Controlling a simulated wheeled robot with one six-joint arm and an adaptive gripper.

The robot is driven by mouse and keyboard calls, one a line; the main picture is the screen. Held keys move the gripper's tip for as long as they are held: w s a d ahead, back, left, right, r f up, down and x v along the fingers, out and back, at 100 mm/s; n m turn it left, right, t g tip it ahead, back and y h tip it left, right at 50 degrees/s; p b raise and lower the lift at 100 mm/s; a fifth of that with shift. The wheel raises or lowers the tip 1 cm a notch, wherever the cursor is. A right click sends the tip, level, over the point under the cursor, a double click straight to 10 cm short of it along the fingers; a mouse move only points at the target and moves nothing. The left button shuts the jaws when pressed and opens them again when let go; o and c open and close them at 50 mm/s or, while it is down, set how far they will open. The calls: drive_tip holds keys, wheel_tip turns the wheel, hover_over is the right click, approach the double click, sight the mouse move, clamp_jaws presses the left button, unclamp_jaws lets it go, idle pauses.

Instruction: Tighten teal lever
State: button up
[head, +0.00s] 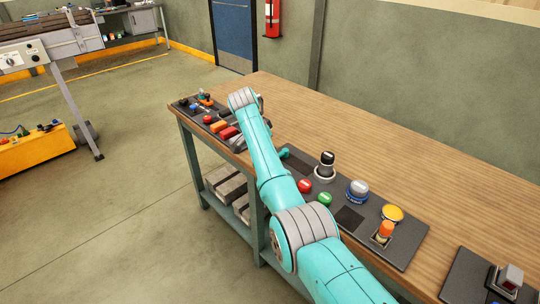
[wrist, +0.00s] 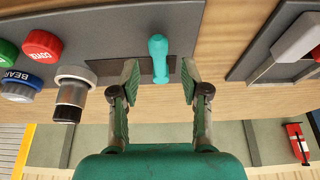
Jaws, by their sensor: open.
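The teal lever (wrist: 159,58) sits on a dark grey panel (wrist: 205,22), with its rounded end towards me in the wrist view. In the head view the teal lever (head: 284,153) shows as a small teal piece at the panel's far end, beside my arm. My gripper (wrist: 159,80) is open, with one green-padded finger on each side of the lever's line. The lever's end lies between the fingertips, and gaps show on both sides. In the head view my gripper is hidden behind my arm.
Next to the lever stands a black-and-silver knob (wrist: 71,93). Red (wrist: 42,45), blue (wrist: 20,86) and green controls lie further left. Another panel with a grey-and-red handle (wrist: 303,36) is on the right. The wooden bench (head: 350,120) is bare towards the wall.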

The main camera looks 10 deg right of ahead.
drive_tip(key=v, duration=0.7)
drive_tip(key=shift+r, duration=0.4)
drive_tip(key=shift+s, duration=0.1)
